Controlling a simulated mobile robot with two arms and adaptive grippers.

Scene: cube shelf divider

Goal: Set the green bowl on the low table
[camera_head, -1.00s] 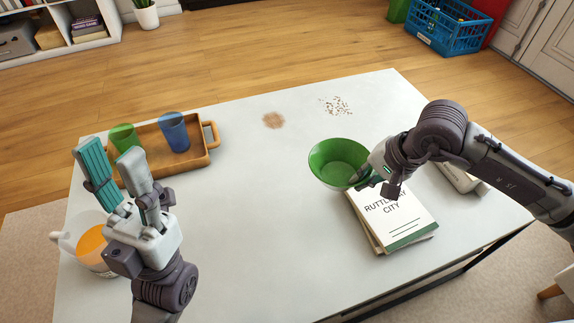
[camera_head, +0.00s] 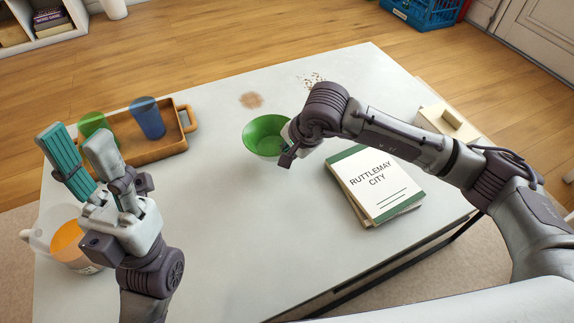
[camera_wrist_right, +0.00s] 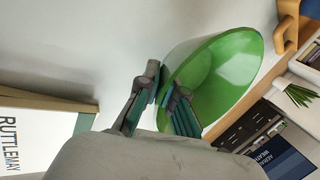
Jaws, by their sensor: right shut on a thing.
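The green bowl (camera_head: 262,136) is over the bare middle of the low white table (camera_head: 225,215), left of the books. My right gripper (camera_head: 288,146) is shut on the bowl's right rim; the rim (camera_wrist_right: 215,75) also lies between the fingers in the right wrist view. The bowl looks about upright in the head view. I cannot tell whether its base touches the table. My left gripper (camera_head: 82,160) is raised above the table's left side, its fingers apart with nothing between them.
Two stacked books (camera_head: 378,187) lie right of the bowl. A wooden tray (camera_head: 160,150) with a green cup (camera_head: 94,128) and a blue cup (camera_head: 147,117) is at the left back. A jug with orange liquid (camera_head: 68,242) stands front left. Brown crumbs (camera_head: 251,100) lie behind the bowl.

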